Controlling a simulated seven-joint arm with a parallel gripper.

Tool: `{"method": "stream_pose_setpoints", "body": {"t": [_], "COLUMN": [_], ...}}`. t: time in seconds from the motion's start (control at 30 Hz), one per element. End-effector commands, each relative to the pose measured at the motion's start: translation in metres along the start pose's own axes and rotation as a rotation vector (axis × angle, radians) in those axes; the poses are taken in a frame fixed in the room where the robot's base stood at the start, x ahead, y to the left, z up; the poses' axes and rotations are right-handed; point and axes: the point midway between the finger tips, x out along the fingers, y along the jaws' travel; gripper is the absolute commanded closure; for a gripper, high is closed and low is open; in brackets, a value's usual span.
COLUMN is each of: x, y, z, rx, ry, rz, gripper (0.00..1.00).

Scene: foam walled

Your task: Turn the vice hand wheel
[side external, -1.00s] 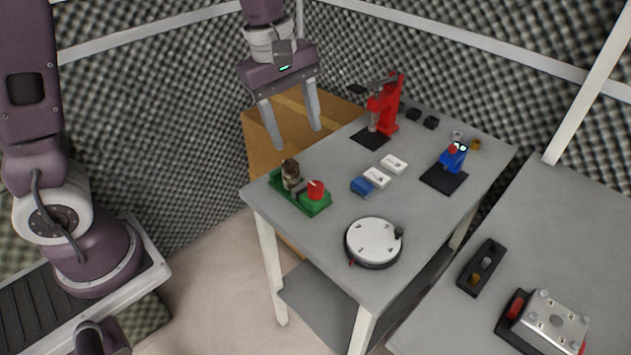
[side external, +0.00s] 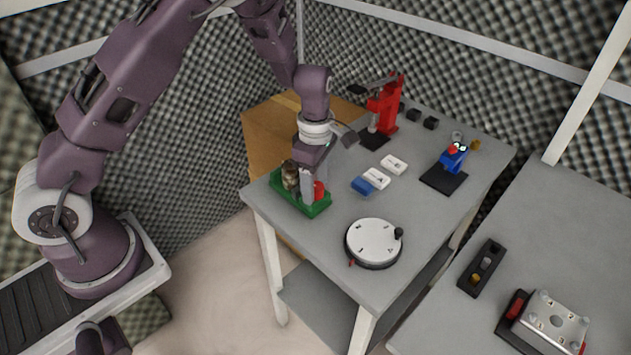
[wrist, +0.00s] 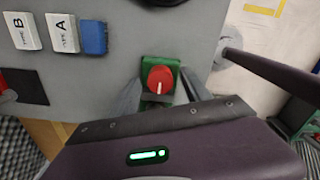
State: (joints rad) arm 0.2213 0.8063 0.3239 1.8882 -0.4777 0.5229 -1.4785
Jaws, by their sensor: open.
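The vice (side external: 318,211) is a green block near the left corner of the grey table. Its red hand wheel (side external: 320,188) faces up, partly hidden by my gripper in the side view. In the wrist view the hand wheel (wrist: 160,80) shows a white line on top, with the green vice (wrist: 150,63) around and below it. My gripper (side external: 311,196) points down over the vice. Its open fingers, also seen in the wrist view (wrist: 158,95), stand either side of the hand wheel. I cannot tell whether they touch it.
A brown piece (side external: 290,176) stands at the vice's left end, close to my gripper. A round white dial (side external: 374,242), a blue block (side external: 362,186), white labelled blocks (side external: 377,178), a red press (side external: 385,108) and a blue device (side external: 453,158) share the table.

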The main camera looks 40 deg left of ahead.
Motion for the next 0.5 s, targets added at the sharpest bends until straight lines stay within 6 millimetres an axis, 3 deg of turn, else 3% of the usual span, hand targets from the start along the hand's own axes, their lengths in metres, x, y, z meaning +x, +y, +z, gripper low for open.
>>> {"method": "stream_pose_setpoints", "body": {"t": [0.03,0.3,0.5], "x": [-0.0001,-0.0004,-0.0006], "y": [0.0000,-0.0001,0.0000], "z": [-0.0001,-0.0001,-0.0002], "rx": [0.000,0.000,0.011], "ry": [0.000,0.000,0.000], "rz": [0.000,0.000,0.000], "gripper": [0.48,1.00,1.00]}}
